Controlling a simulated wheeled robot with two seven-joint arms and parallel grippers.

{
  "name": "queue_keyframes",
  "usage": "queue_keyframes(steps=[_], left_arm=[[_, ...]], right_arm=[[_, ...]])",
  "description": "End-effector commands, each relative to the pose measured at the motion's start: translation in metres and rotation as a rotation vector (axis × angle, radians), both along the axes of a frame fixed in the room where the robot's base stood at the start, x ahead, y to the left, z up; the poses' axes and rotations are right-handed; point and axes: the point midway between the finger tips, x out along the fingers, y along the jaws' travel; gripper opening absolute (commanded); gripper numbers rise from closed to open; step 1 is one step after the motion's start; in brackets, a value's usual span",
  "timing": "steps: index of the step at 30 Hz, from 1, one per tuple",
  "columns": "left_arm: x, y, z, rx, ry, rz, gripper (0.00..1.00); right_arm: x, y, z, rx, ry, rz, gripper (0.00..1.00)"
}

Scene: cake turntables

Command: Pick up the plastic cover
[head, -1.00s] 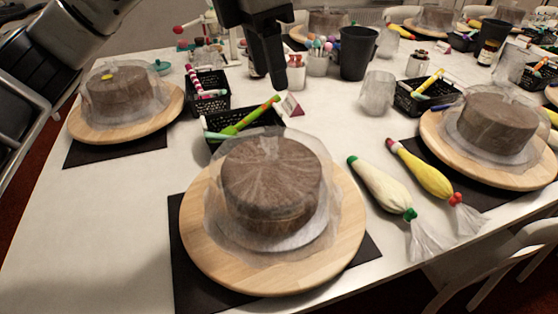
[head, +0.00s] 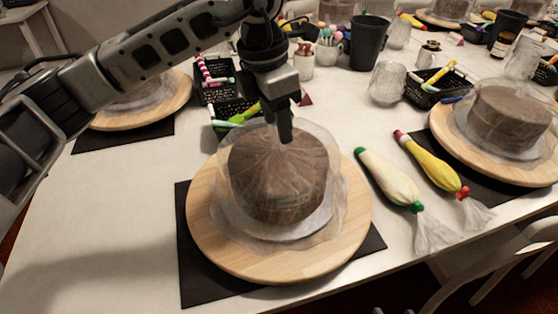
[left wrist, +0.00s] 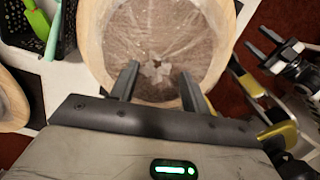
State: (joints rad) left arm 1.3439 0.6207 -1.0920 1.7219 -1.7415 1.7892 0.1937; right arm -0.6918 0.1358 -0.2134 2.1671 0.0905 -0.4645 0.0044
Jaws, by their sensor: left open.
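A clear, wrinkled plastic cover (head: 237,200) lies over the brown cake (head: 275,185) on the nearest round wooden turntable (head: 265,264). In the left wrist view the cover (left wrist: 160,40) shows folds that meet at a pale gathered centre. My left gripper (head: 286,134) is pointed down at the top of this cover. In the left wrist view its two fingers (left wrist: 157,82) are apart, one on each side of the gathered centre. I cannot tell whether they touch the plastic. My right gripper (left wrist: 264,44) shows at the right of that view, its two prongs apart and empty.
Two piping bags (head: 388,178) lie right of the turntable. Black baskets (head: 233,112) with tools stand behind it. A glass (head: 387,82) and a dark cup (head: 370,43) stand further back. Another covered cake (head: 507,118) is at the right. The table's left front is clear.

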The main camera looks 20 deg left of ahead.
Motion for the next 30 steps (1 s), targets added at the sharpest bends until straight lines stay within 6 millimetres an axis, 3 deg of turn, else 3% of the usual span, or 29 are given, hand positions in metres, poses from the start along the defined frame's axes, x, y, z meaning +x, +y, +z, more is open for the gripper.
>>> queue_keyframes(steps=[6, 13, 14, 18, 30], left_arm=[[0.002, -0.002, -0.024, 0.001, -0.001, -0.001, 0.47], [0.002, -0.002, -0.025, 0.000, -0.002, -0.001, 0.47], [0.002, -0.002, -0.025, 0.000, -0.002, -0.001, 0.41], [0.002, -0.002, -0.025, 0.000, -0.001, 0.000, 0.02], [0.003, -0.002, -0.022, -0.001, -0.002, 0.000, 0.00]], right_arm=[[-0.001, 0.000, 0.000, -0.004, 0.003, 0.000, 0.47], [0.001, 0.000, 0.000, -0.005, 0.002, 0.001, 0.47], [0.001, 0.000, 0.000, -0.005, 0.001, 0.001, 0.47], [0.002, 0.000, 0.000, -0.006, 0.001, 0.001, 0.47], [0.001, 0.000, -0.001, -0.006, 0.002, 0.002, 0.47]])
